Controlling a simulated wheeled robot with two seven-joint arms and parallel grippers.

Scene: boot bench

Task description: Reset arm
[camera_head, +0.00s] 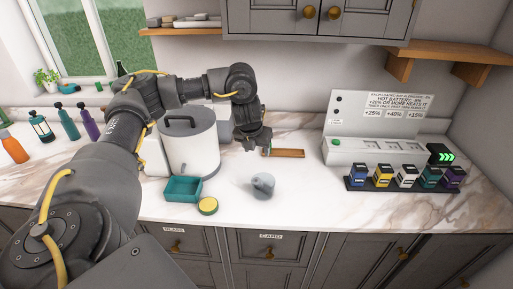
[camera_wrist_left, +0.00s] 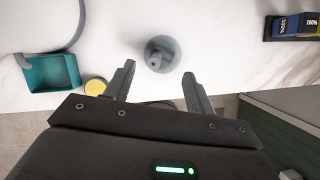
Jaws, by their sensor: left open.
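My left arm comes in from the left in the head view and arches over the counter. Its gripper (camera_head: 256,140) hangs above the marble counter, behind and above a small grey rounded object (camera_head: 263,185). In the left wrist view the left gripper (camera_wrist_left: 158,88) is open, with both fingers apart and nothing between them. The grey object (camera_wrist_left: 162,54) lies beyond the fingertips on the counter, apart from them. My right gripper is in neither view.
A teal tray (camera_head: 183,189), a yellow-topped round item (camera_head: 208,205) and a white canister (camera_head: 190,145) stand left of the grey object. A charger panel (camera_head: 375,152) and several coloured batteries (camera_head: 383,176) are at the right.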

